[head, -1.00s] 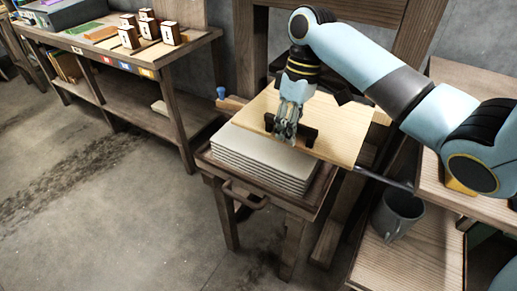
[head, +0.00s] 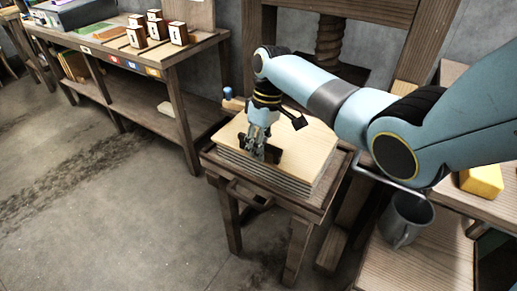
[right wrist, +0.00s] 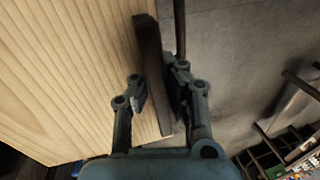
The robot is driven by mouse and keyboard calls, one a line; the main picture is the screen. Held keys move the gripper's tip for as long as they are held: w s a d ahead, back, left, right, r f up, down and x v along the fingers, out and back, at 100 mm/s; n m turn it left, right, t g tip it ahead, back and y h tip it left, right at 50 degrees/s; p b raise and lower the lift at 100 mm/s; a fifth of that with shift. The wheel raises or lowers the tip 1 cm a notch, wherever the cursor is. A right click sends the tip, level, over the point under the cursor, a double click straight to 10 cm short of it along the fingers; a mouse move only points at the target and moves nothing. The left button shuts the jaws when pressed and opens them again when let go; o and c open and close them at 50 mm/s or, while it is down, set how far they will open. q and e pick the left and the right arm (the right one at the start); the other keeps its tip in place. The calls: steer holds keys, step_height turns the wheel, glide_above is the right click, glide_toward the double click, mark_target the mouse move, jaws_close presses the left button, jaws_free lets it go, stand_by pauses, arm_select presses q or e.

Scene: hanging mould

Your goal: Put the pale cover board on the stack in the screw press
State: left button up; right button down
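The pale cover board (head: 308,150) lies flat over the grey stack (head: 262,174) on the bed of the screw press (head: 328,42), its edges roughly in line with the stack. A dark bar handle (right wrist: 150,75) stands on the board near its front edge. My right gripper (head: 261,150) is at this handle, with one finger on each side of it. My left gripper is not in view.
A side table (head: 110,60) with several small wooden blocks stands at the back left. The press frame rises behind the stack. The floor at front left is clear.

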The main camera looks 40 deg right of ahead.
steer(key=shift+f, duration=0.15)
steer(key=c, duration=1.5)
jaws_free()
steer(key=p+v, duration=0.1)
steer(key=v, duration=1.1)
